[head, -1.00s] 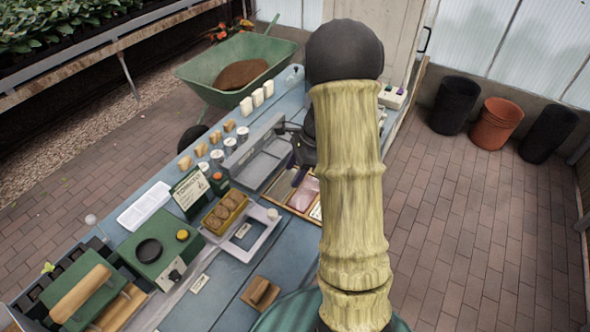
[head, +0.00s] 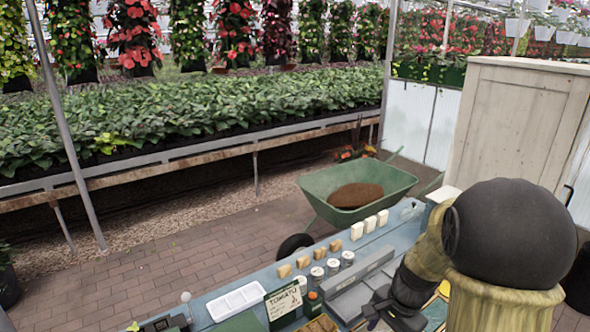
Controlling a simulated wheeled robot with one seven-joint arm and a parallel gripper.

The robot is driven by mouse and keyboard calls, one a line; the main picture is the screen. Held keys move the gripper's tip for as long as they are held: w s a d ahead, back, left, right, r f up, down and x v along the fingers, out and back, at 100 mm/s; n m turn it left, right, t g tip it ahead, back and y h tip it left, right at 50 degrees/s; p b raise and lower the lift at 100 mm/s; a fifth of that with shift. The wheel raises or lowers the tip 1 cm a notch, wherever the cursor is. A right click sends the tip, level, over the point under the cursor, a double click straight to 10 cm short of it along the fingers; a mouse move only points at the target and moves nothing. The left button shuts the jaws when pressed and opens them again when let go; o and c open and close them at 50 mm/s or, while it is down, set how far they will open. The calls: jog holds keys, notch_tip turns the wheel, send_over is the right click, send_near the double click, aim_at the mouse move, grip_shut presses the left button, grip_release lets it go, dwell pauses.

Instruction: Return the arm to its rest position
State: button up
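My arm, with tan ribbed sleeves and a large black joint, fills the lower right of the head view. It is bent, and its forearm slopes down to my dark gripper (head: 384,312) low over the blue-grey workbench (head: 255,283). The gripper is small and dark at the lower edge of the picture, beside a long grey tray (head: 365,284). Its fingertips are not clear, and I cannot tell whether they are open or shut. I see no object plainly held in it.
The bench carries a white tray (head: 238,300), a tomato sign (head: 284,301), several small blocks and jars. A green wheelbarrow (head: 357,188) stands behind it. A wooden cabinet (head: 520,125) rises at the right. Brick floor (head: 140,275) is open at the left.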

jog(key=s+a+r+n+t+h, duration=0.1)
jog(key=s+a+r+n, duration=0.1)
jog(key=s+a+n, duration=0.3)
jog(key=s+n, duration=0.3)
jog(key=n, duration=0.3)
jog(key=shift+s+r+t+h, duration=0.2)
jog(key=shift+r+t+h, duration=0.15)
jog(key=shift+t+h, duration=0.05)
jog(key=shift+w, duration=0.1)
dwell(0.4)
